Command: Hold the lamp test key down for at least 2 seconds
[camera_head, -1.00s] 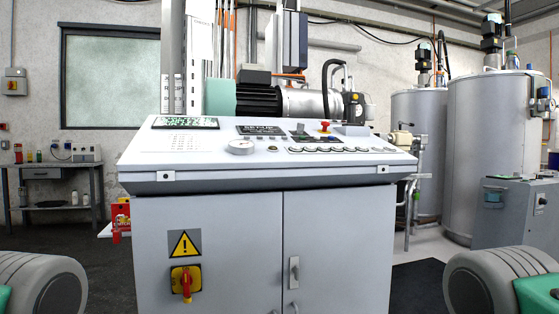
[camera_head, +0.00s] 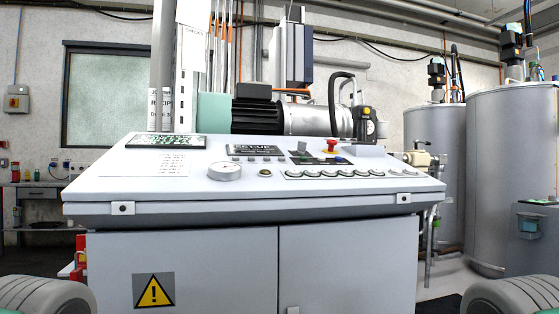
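The grey control console (camera_head: 300,208) stands straight ahead, its sloped top facing me. Small dark keys (camera_head: 253,159) sit under the set-up panel (camera_head: 250,149). A small round amber-dark button (camera_head: 265,172) lies between the gauge and the row. I cannot read which one is the lamp test key. Neither gripper is in view; only grey rounded parts of my arms show at the lower left and lower right corners.
A red mushroom button (camera_head: 331,145) rises from the console top, and a round gauge (camera_head: 225,171) sits left of centre. A display (camera_head: 166,141) is at the back left. Tall grey tanks (camera_head: 511,170) stand at the right. Nothing stands between me and the console.

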